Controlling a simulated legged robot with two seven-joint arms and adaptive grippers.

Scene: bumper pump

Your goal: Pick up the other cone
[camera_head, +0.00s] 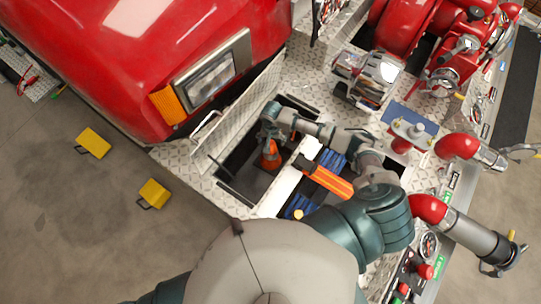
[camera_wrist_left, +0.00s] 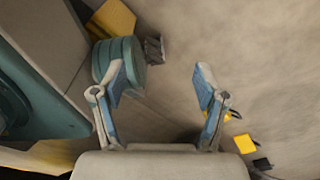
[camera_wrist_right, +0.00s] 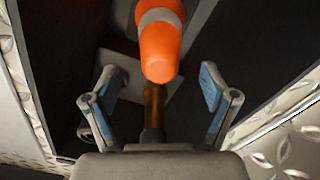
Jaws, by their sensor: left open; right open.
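My right gripper (camera_head: 268,128) is above the cone, pointing down into the compartment. In the right wrist view the cone (camera_wrist_right: 160,50) lies between and beyond the open fingers (camera_wrist_right: 160,72), with no clear contact. My left gripper (camera_wrist_left: 158,70) is open and empty, with floor beyond its fingers; it is not seen in the head view. No second cone is visible.
The compartment's raised lid (camera_head: 255,95) stands beside my right gripper. An orange-striped item (camera_head: 328,181) and blue items lie in the neighbouring compartment. Two yellow wheel chocks (camera_head: 93,142) lie on the floor at left. Red pipes and valves (camera_head: 455,147) crowd the right.

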